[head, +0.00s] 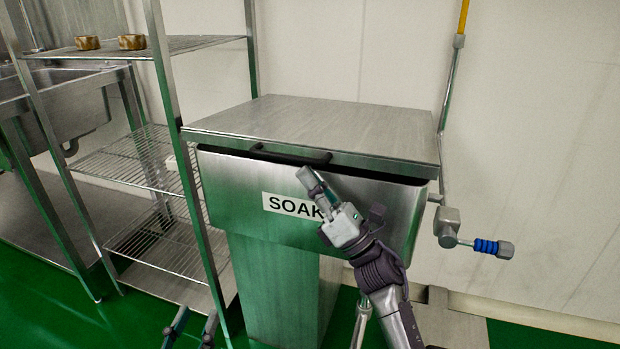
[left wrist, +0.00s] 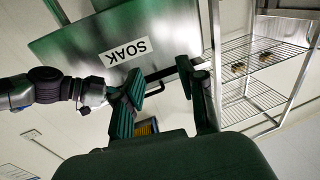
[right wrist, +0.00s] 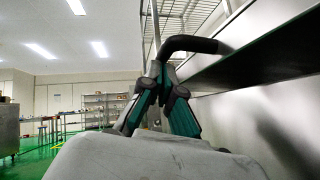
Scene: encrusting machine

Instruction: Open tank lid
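The steel tank (head: 232,185) bears a SOAK label on its front. Its flat lid (head: 320,122) lies across the top, with a dark gap under its front edge. A black bar handle (head: 290,154) runs along that edge; it also shows in the left wrist view (left wrist: 160,74) and right wrist view (right wrist: 190,44). My right gripper (head: 303,173) is just below the handle's right part. Its fingers (right wrist: 163,85) are drawn together close to the handle; I cannot tell whether they touch it. My left gripper (head: 192,322) is low in front of the tank, open and empty (left wrist: 158,85).
A wire shelf rack (head: 140,158) stands close to the tank's left side, with two brown rings on top. A sink (head: 75,115) is behind it. A pipe with a blue-handled valve (head: 485,246) sticks out on the tank's right. Green floor shows at lower left.

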